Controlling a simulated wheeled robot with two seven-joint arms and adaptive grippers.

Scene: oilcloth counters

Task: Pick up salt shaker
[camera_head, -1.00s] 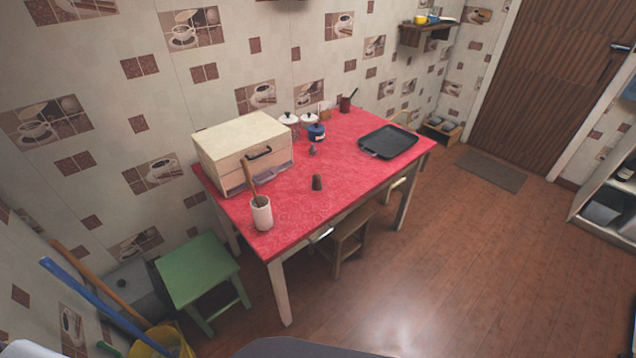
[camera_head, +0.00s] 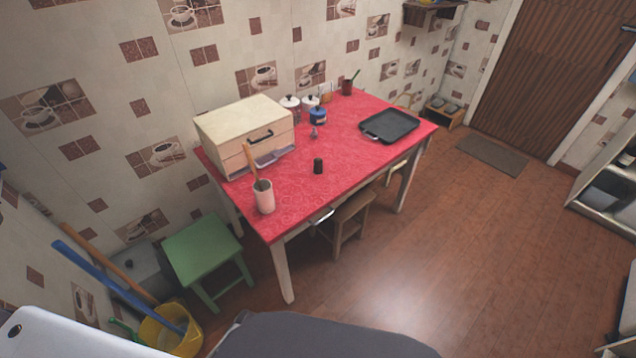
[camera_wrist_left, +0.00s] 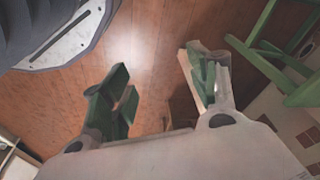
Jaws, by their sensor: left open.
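A small dark brown cylinder (camera_head: 318,166) stands upright near the middle of the red-topped table (camera_head: 345,150) in the head view. A smaller grey object (camera_head: 314,132) stands behind it. Either could be the salt shaker; they are too small to tell. My left gripper (camera_wrist_left: 160,88) shows in the left wrist view, open and empty, with floor beyond its green-padded fingers. It is away from both objects and does not show in the head view. My right gripper is not in view.
A green stool (camera_head: 200,250), a wooden stool (camera_head: 350,215) and a yellow bucket (camera_head: 165,335) are nearby.

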